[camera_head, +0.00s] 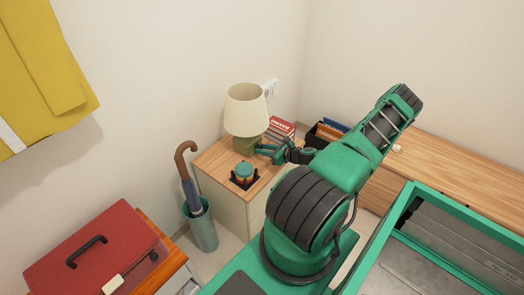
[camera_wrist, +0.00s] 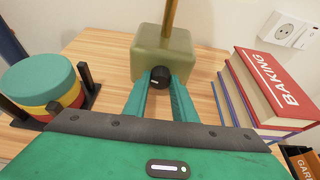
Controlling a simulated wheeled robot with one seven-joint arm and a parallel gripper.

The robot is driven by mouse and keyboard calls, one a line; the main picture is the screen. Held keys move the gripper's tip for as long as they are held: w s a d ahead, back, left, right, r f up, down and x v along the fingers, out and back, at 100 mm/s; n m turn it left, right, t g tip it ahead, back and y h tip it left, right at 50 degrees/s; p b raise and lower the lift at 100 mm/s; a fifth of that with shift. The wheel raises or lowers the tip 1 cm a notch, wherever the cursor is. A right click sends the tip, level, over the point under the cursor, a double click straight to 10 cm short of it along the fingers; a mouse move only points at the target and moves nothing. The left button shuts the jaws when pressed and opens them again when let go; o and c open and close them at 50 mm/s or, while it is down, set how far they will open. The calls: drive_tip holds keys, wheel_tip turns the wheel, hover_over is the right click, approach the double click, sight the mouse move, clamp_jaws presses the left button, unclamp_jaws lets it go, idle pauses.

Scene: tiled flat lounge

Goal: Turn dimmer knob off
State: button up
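The dimmer knob (camera_wrist: 160,77) is a small round black knob with a pale mark on its face. It sits on the front of the olive-green lamp base (camera_wrist: 178,52). My gripper (camera_wrist: 161,80) has its two green fingers apart, one at each side of the knob. They look very close to it, but I cannot tell whether they touch or grip it. In the head view my gripper (camera_head: 268,150) reaches over the wooden cabinet beside the lamp (camera_head: 246,108). The knob is not discernible there.
Left of my gripper, a round green, yellow and red stack (camera_wrist: 38,80) stands in a black holder. Books (camera_wrist: 275,85) stand close on the right, below a wall socket (camera_wrist: 290,30). The umbrella stand (camera_head: 201,228) and red case (camera_head: 92,258) are farther left.

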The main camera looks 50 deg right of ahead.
idle(0.3)
drive_tip(key=n+h, duration=0.2)
drive_tip(key=shift+a+f+n, duration=0.1)
drive_tip(key=shift+a+n, duration=0.15)
drive_tip(key=shift+n, duration=0.05)
drive_tip(key=n+t+h, duration=0.1)
drive_tip(key=n+h, duration=0.1)
drive_tip(key=n, duration=0.1)
drive_tip(key=shift+a, duration=0.1)
drive_tip(key=shift+f+n, duration=0.1)
drive_tip(key=shift+n, duration=0.2)
idle(0.4)
drive_tip(key=o, duration=1)
drive_tip(key=shift+o, duration=0.2)
drive_tip(key=shift+s, duration=0.1)
